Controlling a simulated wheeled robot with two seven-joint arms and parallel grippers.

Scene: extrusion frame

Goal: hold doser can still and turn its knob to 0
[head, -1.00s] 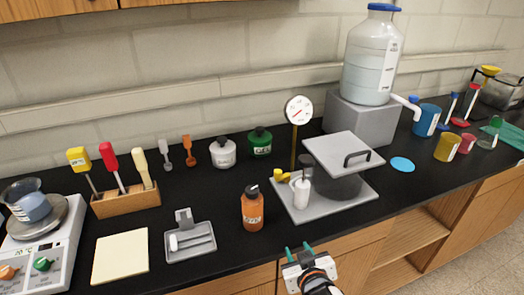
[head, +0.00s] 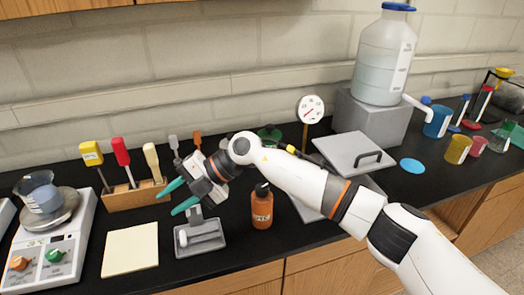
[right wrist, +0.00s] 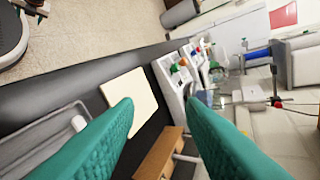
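I cannot tell for sure which vessel is the doser can, and no 0 mark is readable. An orange labelled bottle (head: 262,210) with a black top stands upright on the bench. A green vessel (head: 270,133) shows partly behind my right arm. My right gripper (head: 167,203) is open and empty above the bench, left of the orange bottle, between the wooden block and the grey tray. In the right wrist view its two teal fingers (right wrist: 160,102) are apart with nothing held. My left gripper is out of view.
A grey tray (head: 184,247) with a white piece lies below my right gripper. A wooden block (head: 125,199) holds several tools. A cream pad (head: 130,250) lies at the front. A scale (head: 75,247) with knobs stands left.

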